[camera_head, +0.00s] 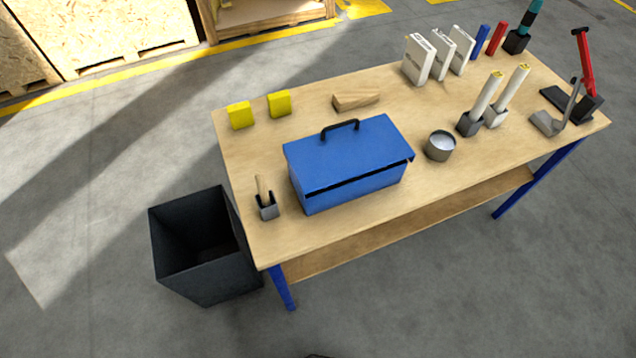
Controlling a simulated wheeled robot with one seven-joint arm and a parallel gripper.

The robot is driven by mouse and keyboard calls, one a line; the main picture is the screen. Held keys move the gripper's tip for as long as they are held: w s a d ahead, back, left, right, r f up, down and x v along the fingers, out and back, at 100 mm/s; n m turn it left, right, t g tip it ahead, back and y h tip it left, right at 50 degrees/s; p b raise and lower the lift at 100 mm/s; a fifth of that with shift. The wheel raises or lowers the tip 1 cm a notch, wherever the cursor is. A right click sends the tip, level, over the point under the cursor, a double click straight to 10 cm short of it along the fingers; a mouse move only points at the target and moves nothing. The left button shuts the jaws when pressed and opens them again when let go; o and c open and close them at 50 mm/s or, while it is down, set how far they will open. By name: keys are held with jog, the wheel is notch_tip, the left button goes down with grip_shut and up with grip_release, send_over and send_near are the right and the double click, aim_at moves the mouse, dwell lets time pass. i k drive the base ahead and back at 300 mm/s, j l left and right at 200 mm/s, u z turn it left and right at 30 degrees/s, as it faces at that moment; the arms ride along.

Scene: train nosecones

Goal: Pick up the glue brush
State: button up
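A small tool with a wooden handle (262,187) stands nearly upright in a small grey holder (268,211) near the table's left front corner. It looks like the glue brush, but its lower end is hidden in the holder and I cannot see bristles. A round grey pot (440,146) with whitish contents stands near the front edge, right of the middle.
A closed blue toolbox (348,163) with a black handle stands right of the holder on the wooden table (400,97). Yellow blocks, a wooden block, white boxes, tubes in stands and a red-handled tool are also on top. A dark open bin (205,245) stands on the floor at left. The front floor is clear.

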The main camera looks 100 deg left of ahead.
aim_at(262, 189)
jog(key=j+z, duration=0.1)
jog(key=z, duration=0.3)
jog(key=i+j+z, duration=0.1)
jog(key=z, duration=0.35)
jog(key=j+z, duration=0.1)
jog(key=z, duration=0.3)
jog(key=j+z, duration=0.1)
jog(key=z, duration=0.35)
jog(key=j+z, duration=0.15)
jog(key=z, duration=0.7)
jog(key=k+z, duration=0.1)
jog(key=z, duration=0.35)
jog(key=k+z, duration=0.1)
jog(key=z, duration=0.75)
jog(key=k+z, duration=0.1)
jog(key=z, duration=0.8)
jog(key=k+l+z, duration=0.1)
jog(key=z, duration=0.35)
jog(key=l+z, duration=0.35)
jog(key=z, duration=0.15)
